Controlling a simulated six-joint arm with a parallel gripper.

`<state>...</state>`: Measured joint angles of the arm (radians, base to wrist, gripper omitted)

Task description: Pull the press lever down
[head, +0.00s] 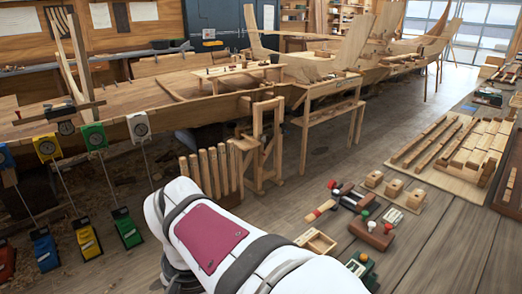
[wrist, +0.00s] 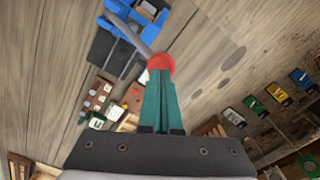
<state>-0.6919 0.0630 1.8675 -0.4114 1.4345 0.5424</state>
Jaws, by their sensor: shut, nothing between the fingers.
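In the wrist view, a blue press (wrist: 123,37) with a dark base stands on the wooden boards at the top. Its grey lever (wrist: 128,31) runs down to the right and ends in a round red knob (wrist: 160,63). My gripper (wrist: 160,80) has teal fingers, shut together with nothing between them. The fingertips line up with the lower edge of the knob and overlap it in the picture; I cannot tell whether they touch. I cannot make out the press or my gripper in the head view.
Small items, including a wooden tray (head: 316,242) and wooden blocks (head: 373,232), lie on the boards right of my arm. Rows of wooden strips (head: 465,150) lie farther right. Coloured gauges (head: 94,136) hang at the left. A wooden hull (head: 165,115) fills the back left.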

